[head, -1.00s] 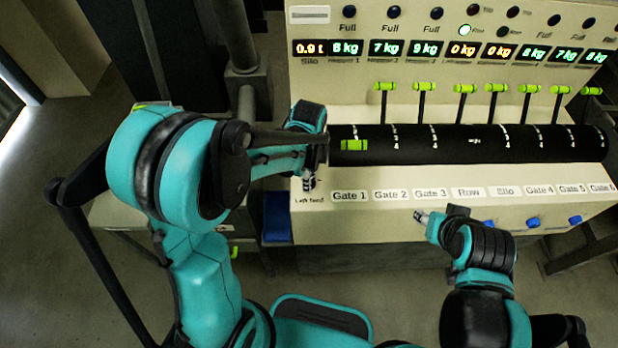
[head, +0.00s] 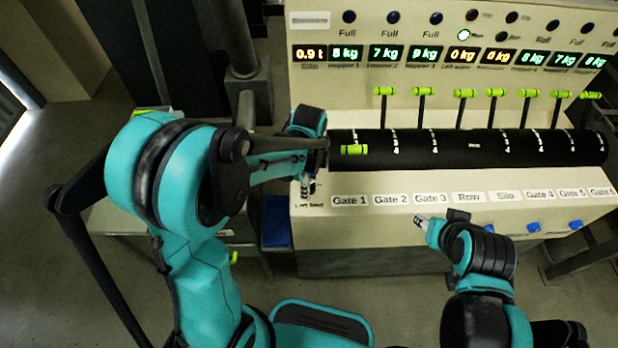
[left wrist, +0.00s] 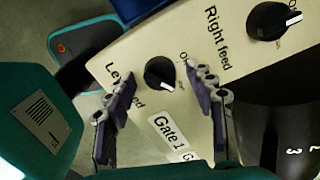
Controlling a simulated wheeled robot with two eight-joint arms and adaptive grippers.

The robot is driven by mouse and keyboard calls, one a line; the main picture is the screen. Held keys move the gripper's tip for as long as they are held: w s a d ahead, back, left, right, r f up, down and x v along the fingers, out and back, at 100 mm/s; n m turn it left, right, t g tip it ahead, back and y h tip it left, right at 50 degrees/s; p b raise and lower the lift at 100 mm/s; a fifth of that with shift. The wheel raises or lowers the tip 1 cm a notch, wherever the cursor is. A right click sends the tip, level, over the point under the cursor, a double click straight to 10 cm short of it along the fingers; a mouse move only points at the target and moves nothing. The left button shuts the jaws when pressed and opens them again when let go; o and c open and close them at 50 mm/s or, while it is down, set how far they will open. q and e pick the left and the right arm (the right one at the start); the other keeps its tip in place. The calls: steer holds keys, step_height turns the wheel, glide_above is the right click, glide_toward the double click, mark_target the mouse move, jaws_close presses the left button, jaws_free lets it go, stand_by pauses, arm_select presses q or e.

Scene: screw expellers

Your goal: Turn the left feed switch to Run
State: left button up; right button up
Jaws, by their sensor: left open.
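The left feed switch (left wrist: 160,73) is a round black knob with a white pointer mark, on the cream panel in the left wrist view. Its "Left feed" label is partly covered by a finger. My left gripper (left wrist: 162,97) is open and empty, its two fingers apart on either side of the knob's near side; I cannot tell whether they touch the panel. In the head view my left gripper (head: 308,186) is over the "Left feed" label and hides the knob. My right gripper (head: 420,221) is in front of the panel below the "Row" label, too small to read.
The right feed switch (left wrist: 274,19) is a similar black knob farther along the panel. A black drum (head: 470,147) with lime-green levers (head: 422,91) runs behind the labels. A blue box (head: 277,222) stands beside the console. Weight displays (head: 429,54) line the back.

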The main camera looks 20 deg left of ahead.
arm_select(q)
step_height(320, 180, up, 12)
stand_by(0.4)
steer(key=shift+s, duration=0.1)
stand_by(0.3)
steer(key=s+a+f+n+t+b, duration=0.1)
steer(key=s+a+n+t, duration=0.4)
steer(key=s+n, duration=0.6)
steer(key=n+t+b, duration=0.1)
steer(key=n+t, duration=0.1)
steer(key=n, duration=0.5)
